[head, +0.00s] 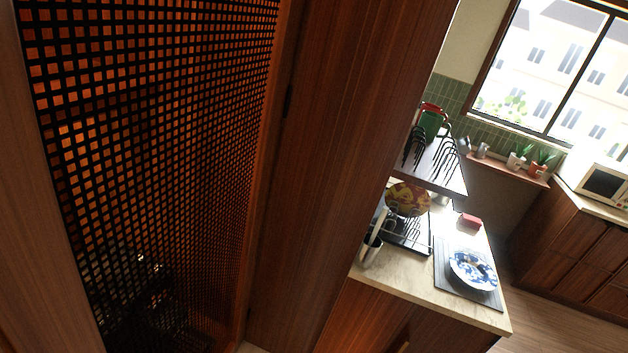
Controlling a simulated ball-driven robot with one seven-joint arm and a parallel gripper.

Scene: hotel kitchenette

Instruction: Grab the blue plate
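The blue plate (461,263) is white with a blue pattern. It lies on a dark grey mat (451,283) near the front right of the counter (425,290). Something small and dark shows on the middle of the plate, too small to make out. My gripper is not in view.
A tall wooden cabinet (335,130) with a perforated panel (150,130) fills the left and middle, close by. A dish rack (416,237), a patterned round dish (408,199) and a red item (470,220) stand on the counter. A shelf (447,178) hangs above. Floor (560,325) shows at right.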

